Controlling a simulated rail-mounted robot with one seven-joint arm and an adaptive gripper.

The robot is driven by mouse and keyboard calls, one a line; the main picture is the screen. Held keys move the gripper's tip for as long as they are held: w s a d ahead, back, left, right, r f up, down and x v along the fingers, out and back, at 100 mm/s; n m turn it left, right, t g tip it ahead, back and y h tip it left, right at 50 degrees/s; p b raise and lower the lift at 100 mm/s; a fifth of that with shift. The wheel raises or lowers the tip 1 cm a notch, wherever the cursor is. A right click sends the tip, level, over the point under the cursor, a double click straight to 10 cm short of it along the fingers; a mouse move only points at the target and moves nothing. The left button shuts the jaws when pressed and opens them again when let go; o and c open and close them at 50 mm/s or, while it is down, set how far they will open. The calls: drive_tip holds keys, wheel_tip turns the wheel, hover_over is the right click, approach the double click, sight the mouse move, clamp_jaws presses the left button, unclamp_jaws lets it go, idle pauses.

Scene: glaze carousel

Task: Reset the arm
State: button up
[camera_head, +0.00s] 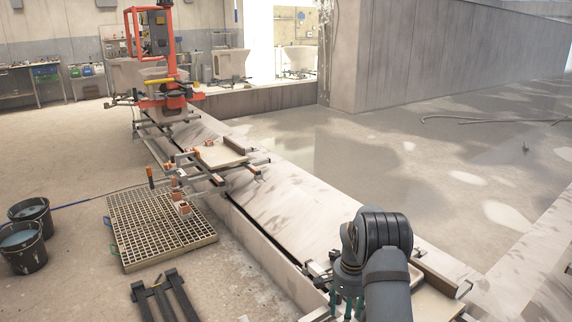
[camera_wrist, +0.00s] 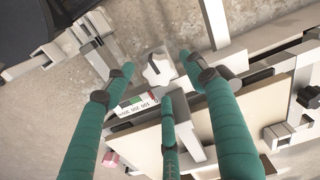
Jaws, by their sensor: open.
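My gripper (camera_wrist: 158,76) has dark green fingers spread apart, open with nothing held between them. In the wrist view a white knob (camera_wrist: 157,68) on a metal fixture lies beyond the fingertips, and a small printed scale label (camera_wrist: 134,104) shows beside the middle finger. I cannot tell whether a fingertip touches the fixture. In the head view my arm reaches down at the lower right, over the near carriage (camera_head: 433,302) on the rail; my fingers (camera_head: 345,306) show only partly at the bottom edge.
A long pale rail bed (camera_head: 290,205) runs diagonally, with a second carriage (camera_head: 220,154) midway and an orange-framed machine (camera_head: 160,60) at the far end. A floor grate (camera_head: 158,228), black buckets (camera_head: 22,247) and a black rack (camera_head: 165,298) stand left. The floor at right is mostly clear.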

drive_tip(key=shift+f+p, duration=0.3)
drive_tip(key=shift+f, duration=0.3)
drive_tip(key=n+p, duration=0.1)
drive_tip(key=n, duration=0.2)
drive_tip(key=shift+r, duration=0.15)
drive_tip(key=n+p, duration=0.2)
drive_tip(key=n, duration=0.2)
drive_tip(key=n+p, duration=0.1)
drive_tip(key=n, duration=0.3)
drive_tip(key=shift+a+p, duration=0.1)
drive_tip(key=shift+p, duration=0.2)
drive_tip(key=n+p, duration=0.2)
drive_tip(key=n, duration=0.3)
drive_tip(key=shift+n, duration=0.3)
drive_tip(key=shift+r, duration=2.2)
